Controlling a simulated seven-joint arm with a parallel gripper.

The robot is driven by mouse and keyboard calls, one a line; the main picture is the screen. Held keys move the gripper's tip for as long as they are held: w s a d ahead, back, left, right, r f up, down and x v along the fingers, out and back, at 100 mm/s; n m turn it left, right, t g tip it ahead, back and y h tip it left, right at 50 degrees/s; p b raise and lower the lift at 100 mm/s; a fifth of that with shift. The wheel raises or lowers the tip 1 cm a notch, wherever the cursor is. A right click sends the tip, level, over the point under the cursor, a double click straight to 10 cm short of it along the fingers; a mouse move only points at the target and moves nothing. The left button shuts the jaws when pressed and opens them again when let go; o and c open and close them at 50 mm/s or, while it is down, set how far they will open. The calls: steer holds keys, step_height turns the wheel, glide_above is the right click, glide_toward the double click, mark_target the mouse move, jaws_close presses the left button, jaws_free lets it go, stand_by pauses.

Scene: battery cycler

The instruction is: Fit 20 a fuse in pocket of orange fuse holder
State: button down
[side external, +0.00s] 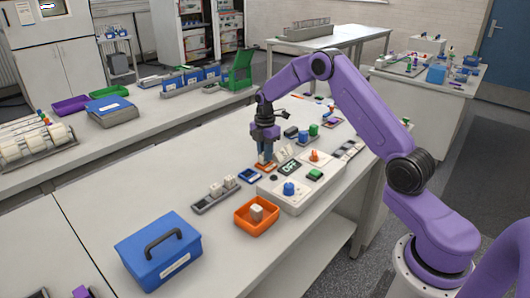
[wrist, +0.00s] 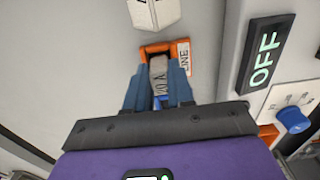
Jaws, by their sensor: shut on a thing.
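My gripper (side external: 265,155) points down over the orange fuse holder (side external: 262,167), beside the control panel. In the wrist view, the blue fingers of my gripper (wrist: 159,86) are shut on a pale grey fuse (wrist: 158,70), one on each side. The fuse's marking is partly hidden, with "0 A" readable. The fuse is lined up with the orange holder (wrist: 183,47), with its far end at or inside the holder's opening. I cannot tell how deep it sits. The fingers hide the holder's near part.
The control panel (side external: 303,194) has an OFF display (side external: 289,168), a blue knob (side external: 289,188) and a green button (side external: 315,174). A blue holder (side external: 249,175), a grey rack with white fuses (side external: 216,195), an orange tray (side external: 243,224) and a blue toolbox (side external: 158,252) stand nearby.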

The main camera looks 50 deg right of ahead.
steer(key=shift+f, duration=0.2)
steer(key=c, duration=0.9)
jaws_free()
step_height(320, 180, up, 17)
steer(key=s+a+r+m, duration=0.15)
steer(key=s+a, duration=0.35)
steer(key=a, duration=0.6)
steer(key=s+a, duration=0.9)
steer(key=s, duration=0.2)
steer(key=s+f+m, duration=0.2)
steer(key=s, duration=1.1)
steer(key=s+f+m, duration=0.2)
steer(key=s, duration=1)
steer(key=shift+s+d+f, duration=0.35)
